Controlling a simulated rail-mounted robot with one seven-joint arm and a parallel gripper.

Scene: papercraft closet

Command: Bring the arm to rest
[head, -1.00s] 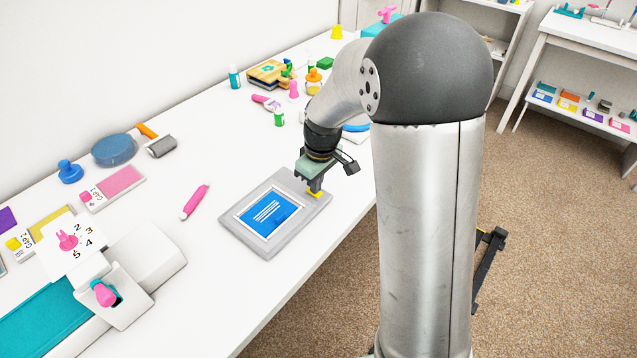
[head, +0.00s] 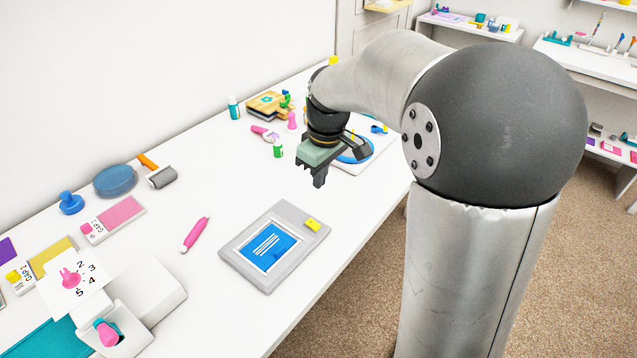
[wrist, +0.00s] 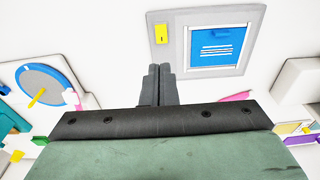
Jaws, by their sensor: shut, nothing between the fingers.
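My gripper (head: 318,180) is shut and empty, held in the air above the white table (head: 215,280). In the wrist view its two fingers (wrist: 158,72) are pressed together with nothing between them. Below and nearer the camera in the head view lies a grey panel (head: 285,220) with a blue screen (head: 268,245) and a yellow button (head: 313,225). The panel also shows at the top of the wrist view (wrist: 178,55). The gripper is apart from the panel and the table.
A pink pen (head: 196,234) lies left of the panel. A board with a blue ring (head: 362,152) is behind the gripper. A roller (head: 161,177) and stamp pads (head: 117,215) are at left.

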